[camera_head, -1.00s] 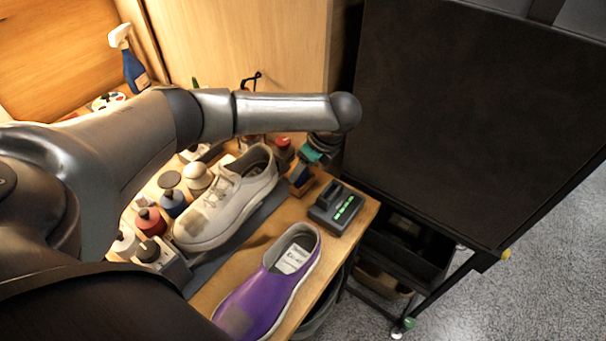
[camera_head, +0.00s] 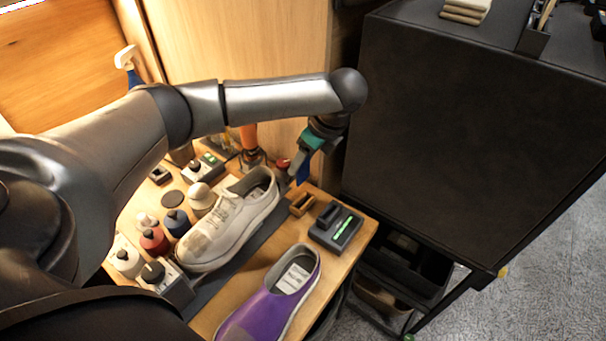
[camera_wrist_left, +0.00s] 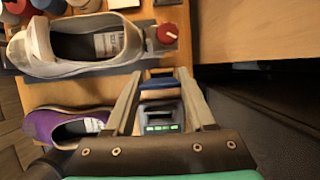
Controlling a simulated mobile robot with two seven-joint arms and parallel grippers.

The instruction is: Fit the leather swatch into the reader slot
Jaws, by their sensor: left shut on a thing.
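My left gripper (camera_head: 305,158) is shut on a dark blue leather swatch (camera_head: 303,172), which hangs below the fingers. The swatch (camera_wrist_left: 158,85) spans between the fingertips (camera_wrist_left: 158,80) in the left wrist view. It is in the air behind the reader (camera_head: 335,228), a dark box with a lit green display near the table's right corner. The reader (camera_wrist_left: 160,120) also shows between the fingers in the wrist view. Its slot is too small to make out clearly. My right gripper is not in view.
A small wooden holder (camera_head: 302,204) stands beside the reader, below the swatch. A pale sneaker (camera_head: 230,222) lies on a dark mat, with several bottles to its left. A purple shoe (camera_head: 270,300) lies in front. A black cabinet (camera_head: 470,140) rises at the right.

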